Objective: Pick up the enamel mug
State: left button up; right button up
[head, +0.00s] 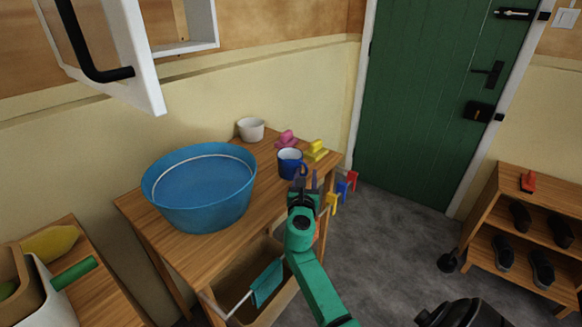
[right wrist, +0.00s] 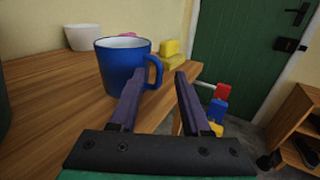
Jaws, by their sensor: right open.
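The enamel mug (head: 290,164) is dark blue with a white inside and stands upright on the wooden table near its right end. It also shows in the right wrist view (right wrist: 122,64), with its handle on the right. My right gripper (head: 304,182) is open and empty just in front of the mug. In the right wrist view its two fingers (right wrist: 158,85) point toward the handle, the left finger overlapping the mug's lower right side. I cannot tell whether a finger touches the mug. My left gripper is not in view.
A large blue basin (head: 200,190) fills the table's left part. A white bowl (head: 250,129), a pink item (head: 286,138) and a yellow item (head: 315,151) stand behind the mug. Coloured pegs (head: 343,188) stick out from the table's right end. A wall cabinet door (head: 110,45) hangs open upper left.

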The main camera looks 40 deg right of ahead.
jog(key=shift+w+d+f, duration=0.1)
jog(key=shift+w+d, duration=0.3)
jog(key=shift+w, duration=0.05)
jog(key=shift+s+a, duration=0.1)
grip_shut()
dwell(1.0)
